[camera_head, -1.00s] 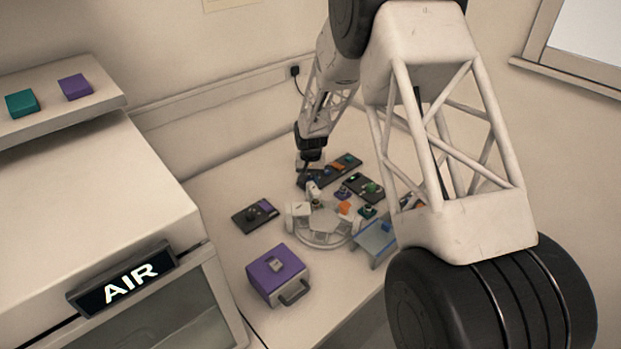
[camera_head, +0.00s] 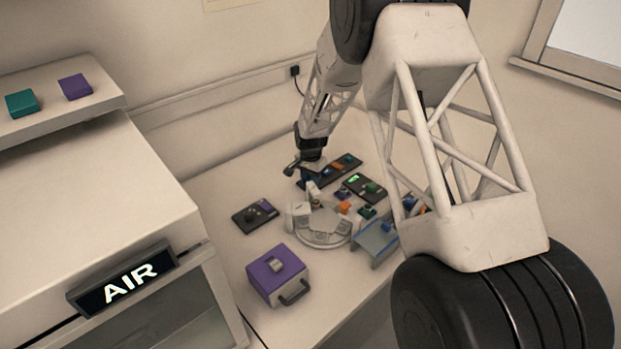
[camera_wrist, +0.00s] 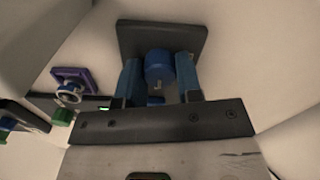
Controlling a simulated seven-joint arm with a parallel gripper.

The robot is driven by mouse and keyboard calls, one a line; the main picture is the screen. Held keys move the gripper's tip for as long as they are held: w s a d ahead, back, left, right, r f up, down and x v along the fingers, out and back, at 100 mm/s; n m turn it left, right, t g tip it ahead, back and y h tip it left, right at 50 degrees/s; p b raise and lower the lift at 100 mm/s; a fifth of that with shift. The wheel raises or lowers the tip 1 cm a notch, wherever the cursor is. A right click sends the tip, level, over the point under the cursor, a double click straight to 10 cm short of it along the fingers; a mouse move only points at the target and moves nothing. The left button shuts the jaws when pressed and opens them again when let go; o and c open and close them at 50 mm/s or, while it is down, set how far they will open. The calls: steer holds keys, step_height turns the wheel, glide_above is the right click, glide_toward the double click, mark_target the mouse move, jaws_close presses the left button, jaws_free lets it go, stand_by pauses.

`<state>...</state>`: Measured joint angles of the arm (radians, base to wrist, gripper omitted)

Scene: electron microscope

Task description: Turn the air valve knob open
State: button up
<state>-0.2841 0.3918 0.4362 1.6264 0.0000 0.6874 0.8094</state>
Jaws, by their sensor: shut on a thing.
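In the wrist view, a round blue knob (camera_wrist: 158,68) stands on a dark plate (camera_wrist: 190,37). My gripper (camera_wrist: 159,82) has its two blue fingers on either side of this knob and is shut on it. A pale mark shows on the knob; I cannot read it. In the head view, my gripper (camera_head: 306,178) reaches down at the left end of a long dark panel (camera_head: 330,172) at the back of the table. The arm and gripper hide most of the knob there. A lit AIR sign (camera_head: 125,286) hangs on the cabinet at the left.
A dark panel with a green light (camera_head: 354,178) lies right of the gripper. A round pale stage (camera_head: 322,238) stands in front. A purple box (camera_head: 277,272), a small dark panel (camera_head: 254,216) and a blue-topped stand (camera_head: 375,240) are nearby. The table's left back is clear.

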mark_target(310, 178)
steer(key=shift+r, duration=0.1)
steer(key=o, duration=0.9)
steer(key=shift+o, duration=0.2)
steer(key=shift+r, duration=3.8)
steer(key=shift+r, duration=0.1)
